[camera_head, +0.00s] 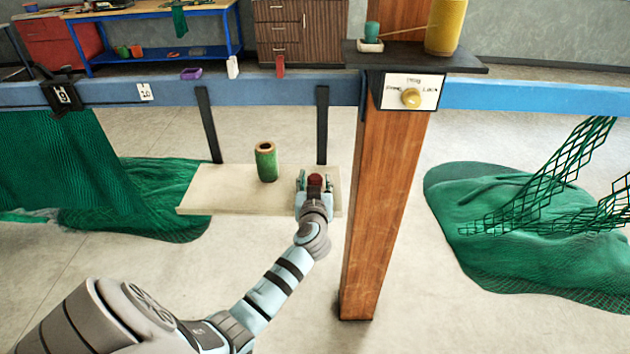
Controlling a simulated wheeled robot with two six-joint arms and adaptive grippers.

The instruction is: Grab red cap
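A small dark red cap (316,180) is at the right end of the pale hanging shelf, between the fingers of my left gripper (315,184). The fingers stand on either side of it. I cannot tell whether they touch it or leave a small gap. The gripper hides the cap's lower part. My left arm reaches in from the lower left. My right gripper is not in view.
A green cylinder (266,162) stands on the shelf (230,198), left of my gripper. A wooden post (375,220) rises close to the right. Green nets (530,220) lie on both sides. A blue beam (530,95) crosses above.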

